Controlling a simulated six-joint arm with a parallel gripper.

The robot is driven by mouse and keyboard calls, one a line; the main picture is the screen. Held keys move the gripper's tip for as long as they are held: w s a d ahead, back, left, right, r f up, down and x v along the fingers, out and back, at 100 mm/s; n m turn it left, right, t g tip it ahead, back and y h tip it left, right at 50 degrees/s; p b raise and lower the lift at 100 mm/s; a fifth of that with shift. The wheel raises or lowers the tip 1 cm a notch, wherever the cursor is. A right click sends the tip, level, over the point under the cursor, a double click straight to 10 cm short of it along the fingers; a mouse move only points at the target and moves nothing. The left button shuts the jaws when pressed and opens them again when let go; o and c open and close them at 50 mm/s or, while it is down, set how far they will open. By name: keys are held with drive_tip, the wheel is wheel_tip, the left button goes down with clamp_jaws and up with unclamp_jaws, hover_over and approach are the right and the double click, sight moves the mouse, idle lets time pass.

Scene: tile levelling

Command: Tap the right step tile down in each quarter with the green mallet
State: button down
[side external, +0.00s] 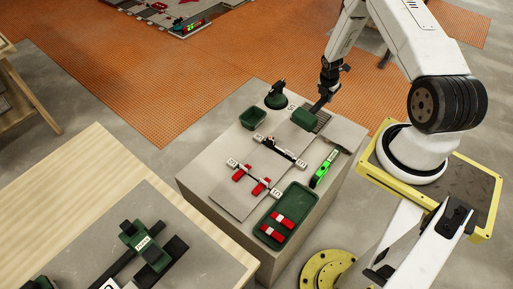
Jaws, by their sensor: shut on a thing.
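My gripper (326,88) points down over the far end of the grey work block and is shut on the dark handle of the green mallet. The dark green mallet head (302,119) is over the far part of the tiled strip, by a ribbed grey step tile (322,121). I cannot tell whether the head touches the tile. Flat grey tiles (264,162) run toward the near end of the block. The mallet and gripper partly hide the far tile.
Red wedges (260,188) and white markers sit along the tile joints. A green tray (291,232) holds red pieces. A bright green level (323,169), a green bin (252,118) and a dark green knobbed tool (276,98) flank the tiles. A wooden table (95,170) stands left.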

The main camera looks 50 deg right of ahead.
sight(319, 103)
drive_tip(key=shift+n, duration=0.5)
drive_tip(key=a+r, duration=0.1)
drive_tip(key=w+a+r, duration=0.1)
drive_tip(key=a, duration=0.1)
drive_tip(key=shift+w+r, duration=0.1)
drive_tip(key=shift+r, duration=0.2)
drive_tip(key=shift+f, duration=0.15)
drive_tip(key=shift+f, duration=2.65)
drive_tip(key=shift+f, duration=2.3)
drive_tip(key=shift+r, duration=2.6)
